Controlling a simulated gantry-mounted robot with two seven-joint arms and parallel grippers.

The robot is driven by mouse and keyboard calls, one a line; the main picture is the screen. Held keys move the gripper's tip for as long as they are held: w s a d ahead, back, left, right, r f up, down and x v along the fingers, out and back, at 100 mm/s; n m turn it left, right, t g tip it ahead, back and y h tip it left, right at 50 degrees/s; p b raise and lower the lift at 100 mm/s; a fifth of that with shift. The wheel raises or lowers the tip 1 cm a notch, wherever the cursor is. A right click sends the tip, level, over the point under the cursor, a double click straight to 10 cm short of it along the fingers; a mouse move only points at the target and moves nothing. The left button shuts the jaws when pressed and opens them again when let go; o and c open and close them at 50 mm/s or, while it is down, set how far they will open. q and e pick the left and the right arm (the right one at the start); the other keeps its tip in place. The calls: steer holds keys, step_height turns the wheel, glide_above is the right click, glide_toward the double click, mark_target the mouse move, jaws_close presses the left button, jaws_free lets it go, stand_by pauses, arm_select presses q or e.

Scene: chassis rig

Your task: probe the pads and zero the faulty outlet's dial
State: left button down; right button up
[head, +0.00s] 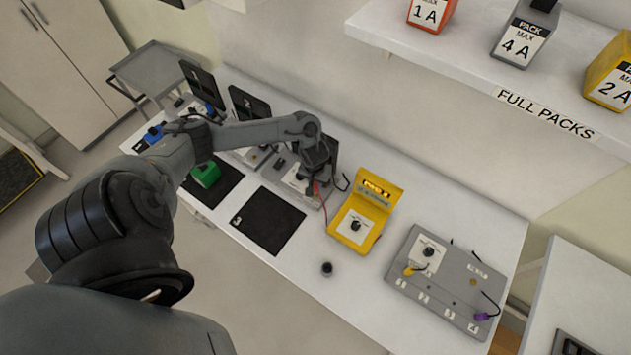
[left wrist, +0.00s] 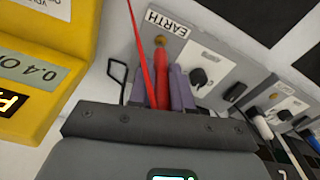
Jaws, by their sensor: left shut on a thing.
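My left gripper (head: 313,187) is shut on a red probe (head: 317,190) at the outlet unit behind mat 3. In the left wrist view the red probe (left wrist: 161,72) stands between the fingers, its tip at a brass pad (left wrist: 159,40) by the EARTH label; I cannot tell if they touch. A black outlet dial (left wrist: 198,78) sits to the right on a white plate. A red lead runs toward the yellow meter (head: 347,238), which has a lit display (head: 376,188) and a knob (head: 355,226). The meter's side (left wrist: 50,50) fills the wrist view's left. My right gripper is out of view.
Black mat 3 (head: 262,220) is bare; a green pack (head: 206,174) stands on the mat to its left. A grey board (head: 405,282) with a dial and plugs lies right. A small black cylinder (head: 327,268) stands in front. A shelf (head: 450,55) holds packs above.

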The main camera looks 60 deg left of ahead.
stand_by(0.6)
arm_select(q)
steer(key=shift+f, duration=0.45)
stand_by(1.1)
steer(key=shift+f+p, duration=0.1)
steer(key=shift+p, duration=0.2)
stand_by(0.8)
stand_by(0.7)
step_height(320, 180, up, 3)
steer(key=p, duration=0.3)
steer(key=shift+f, duration=0.2)
step_height(320, 180, up, 5)
steer(key=p, duration=0.6)
steer(key=shift+f+p, duration=0.2)
steer(key=shift+p, duration=0.1)
